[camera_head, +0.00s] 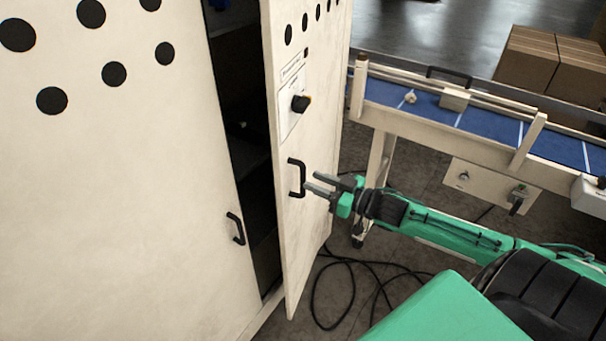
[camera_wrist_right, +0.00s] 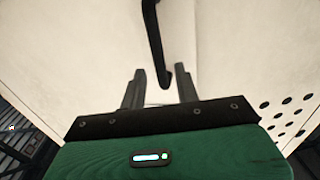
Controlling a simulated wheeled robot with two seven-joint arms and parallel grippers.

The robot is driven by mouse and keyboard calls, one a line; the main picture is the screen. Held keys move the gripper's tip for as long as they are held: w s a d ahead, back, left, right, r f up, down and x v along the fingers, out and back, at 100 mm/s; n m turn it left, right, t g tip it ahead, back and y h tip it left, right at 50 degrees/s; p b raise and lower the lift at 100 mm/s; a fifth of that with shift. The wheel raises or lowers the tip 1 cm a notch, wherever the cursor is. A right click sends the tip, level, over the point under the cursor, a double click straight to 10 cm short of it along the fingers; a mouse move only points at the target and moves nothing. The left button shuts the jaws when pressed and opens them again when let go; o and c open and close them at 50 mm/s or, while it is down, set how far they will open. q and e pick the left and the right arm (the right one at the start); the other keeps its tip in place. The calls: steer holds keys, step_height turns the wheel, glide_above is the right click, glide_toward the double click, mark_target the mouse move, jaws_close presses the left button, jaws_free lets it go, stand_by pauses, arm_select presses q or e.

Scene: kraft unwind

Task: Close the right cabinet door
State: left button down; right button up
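The right cabinet door (camera_head: 305,120) is cream, with a dark knob and a black handle (camera_head: 296,178). It stands ajar, and a dark gap shows between it and the left door (camera_head: 120,190). My right gripper (camera_head: 310,182) is open, with its fingers pointing at the right door's handle from the right. In the right wrist view the lower end of the handle (camera_wrist_right: 156,45) shows between the two spread fingertips (camera_wrist_right: 160,75). I cannot tell whether the fingers touch the handle or the door. My left gripper is not in view.
The left door has its own black handle (camera_head: 236,229). A conveyor with a blue belt (camera_head: 475,121) stands to the right, behind my right arm. Cardboard boxes (camera_head: 545,62) stand at the far right. A black cable (camera_head: 345,290) lies coiled on the floor beside the right door.

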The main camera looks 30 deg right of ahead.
steer(key=shift+p+x, duration=0.65)
steer(key=shift+x, duration=1.7)
jaws_close()
